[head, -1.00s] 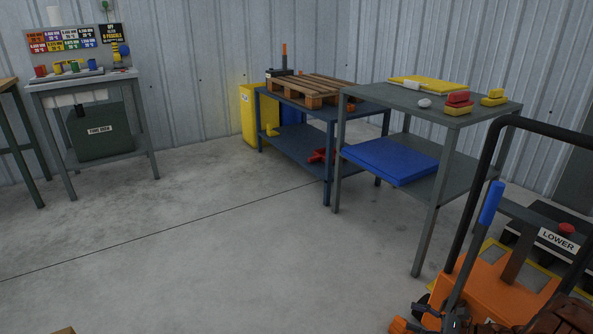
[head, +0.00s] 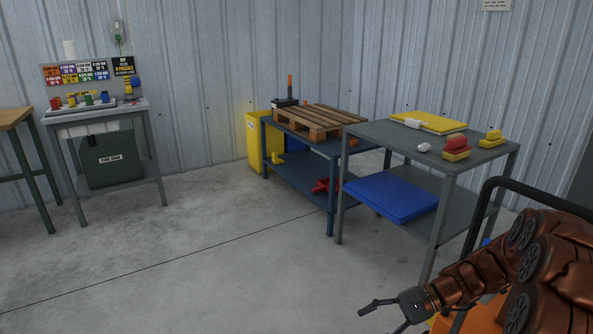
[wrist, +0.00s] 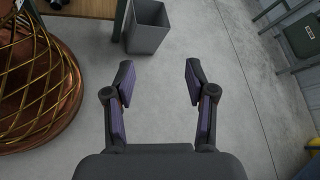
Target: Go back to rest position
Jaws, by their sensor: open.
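My gripper (head: 384,315) shows at the lower right of the head view, at the end of my copper-coloured arm. It is apart from the tables. In the wrist view my gripper (wrist: 158,84) has its two dark fingers spread wide, with bare concrete floor between and beyond them. It holds nothing. No muffler shows in either current view.
A grey table (head: 383,141) with yellow and red items stands at right, beside a blue table (head: 272,130) bearing a wooden pallet (head: 318,118). An orange pallet truck is partly hidden behind my arm. Middle floor is clear.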

